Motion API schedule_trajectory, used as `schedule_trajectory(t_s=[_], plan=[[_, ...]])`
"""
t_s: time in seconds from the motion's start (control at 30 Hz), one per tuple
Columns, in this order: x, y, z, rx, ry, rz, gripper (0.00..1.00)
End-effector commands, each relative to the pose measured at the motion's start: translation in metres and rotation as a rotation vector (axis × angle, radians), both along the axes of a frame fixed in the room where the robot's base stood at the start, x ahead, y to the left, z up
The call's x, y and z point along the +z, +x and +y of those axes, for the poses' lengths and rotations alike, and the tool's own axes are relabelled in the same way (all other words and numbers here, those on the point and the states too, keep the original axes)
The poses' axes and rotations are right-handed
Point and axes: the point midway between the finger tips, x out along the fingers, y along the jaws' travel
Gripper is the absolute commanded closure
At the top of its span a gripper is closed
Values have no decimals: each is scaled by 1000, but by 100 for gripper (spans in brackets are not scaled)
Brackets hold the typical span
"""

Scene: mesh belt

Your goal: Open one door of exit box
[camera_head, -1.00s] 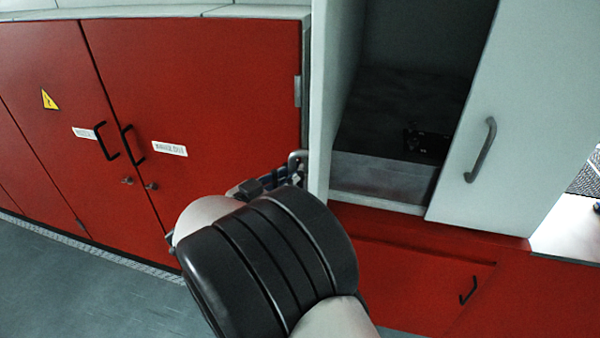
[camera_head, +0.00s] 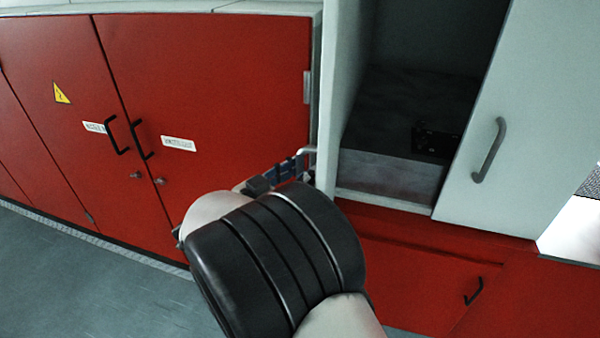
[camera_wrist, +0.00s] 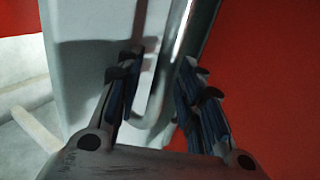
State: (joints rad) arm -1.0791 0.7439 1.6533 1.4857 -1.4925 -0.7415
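The exit box is a pale cabinet with a dark interior (camera_head: 405,90) visible between two pale doors. Its left door (camera_head: 352,75) stands open and is seen nearly edge-on; it also shows in the wrist view (camera_wrist: 85,40). The right door (camera_head: 540,110) has a grey bar handle (camera_head: 488,150) and covers the right side. My gripper (camera_head: 292,168) is at the left door's outer face, beside that door's handle (camera_head: 309,152). In the wrist view my gripper (camera_wrist: 162,60) has its fingers apart, with the bent handle bar (camera_wrist: 178,50) between them. Contact cannot be told.
A red cabinet (camera_head: 215,80) with black handles stands close on the left, just behind my gripper. A red lower panel (camera_head: 425,275) with a small black handle (camera_head: 473,291) is below the box. Grey floor (camera_head: 60,270) is clear at lower left.

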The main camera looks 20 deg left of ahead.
Motion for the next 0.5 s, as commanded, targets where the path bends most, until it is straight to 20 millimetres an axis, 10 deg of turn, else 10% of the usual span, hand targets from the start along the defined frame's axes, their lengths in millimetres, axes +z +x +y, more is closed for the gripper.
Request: schedule_trajectory(t_s=[0.5], plan=[[0,-81,33,5,0,-1,66]])
